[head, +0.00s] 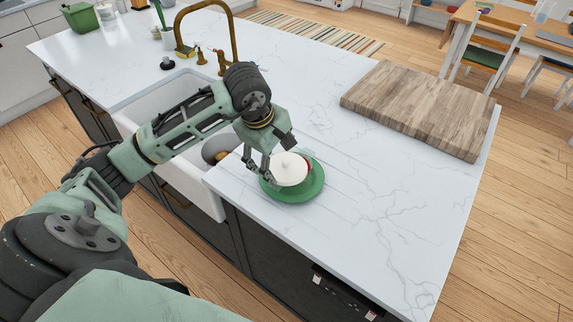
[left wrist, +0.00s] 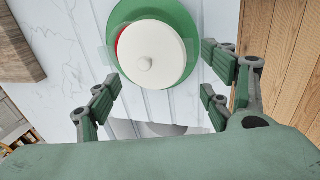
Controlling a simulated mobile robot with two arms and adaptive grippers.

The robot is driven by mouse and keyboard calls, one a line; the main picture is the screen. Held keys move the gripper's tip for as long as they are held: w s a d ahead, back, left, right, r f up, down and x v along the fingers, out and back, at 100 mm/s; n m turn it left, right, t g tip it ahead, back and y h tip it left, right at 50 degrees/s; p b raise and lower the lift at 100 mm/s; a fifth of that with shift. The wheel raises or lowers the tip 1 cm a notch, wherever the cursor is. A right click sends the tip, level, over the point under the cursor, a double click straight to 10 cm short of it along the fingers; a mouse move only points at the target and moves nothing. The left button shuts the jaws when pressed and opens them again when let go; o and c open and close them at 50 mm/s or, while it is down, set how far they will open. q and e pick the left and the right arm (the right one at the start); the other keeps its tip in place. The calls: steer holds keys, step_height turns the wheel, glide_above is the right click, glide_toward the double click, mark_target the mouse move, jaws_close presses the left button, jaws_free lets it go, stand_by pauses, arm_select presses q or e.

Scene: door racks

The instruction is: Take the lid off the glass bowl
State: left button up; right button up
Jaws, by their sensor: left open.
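A round white lid with a small knob (head: 290,167) sits on the glass bowl, and the lid also shows in the left wrist view (left wrist: 160,45). The clear glass bowl (left wrist: 110,47) is mostly hidden under the lid. Something red (head: 309,167) shows at its side. The bowl stands on a green plate (head: 296,194) on the counter. My left gripper (head: 262,168) is open beside the lid, at its left in the head view. In the left wrist view its fingers (left wrist: 160,83) are spread apart with nothing between their tips. My right gripper is not in view.
The white marble counter (head: 375,215) is clear to the right of the plate. A wooden board (head: 420,108) lies at the back right. A white sink (head: 150,110) with a brass faucet (head: 236,35) lies left, with a round item (head: 215,150) in it.

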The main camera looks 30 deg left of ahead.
mark_target(282, 171)
arm_select(q)
steer(key=p+x, duration=0.2)
steer(key=x, duration=0.2)
steer(key=shift+w+f+p, duration=0.1)
steer(key=shift+f+p, duration=0.05)
steer(key=shift+p, duration=0.15)
steer(key=shift+w+f, duration=0.1)
steer(key=shift+f, duration=0.3)
steer(key=c, duration=0.9)
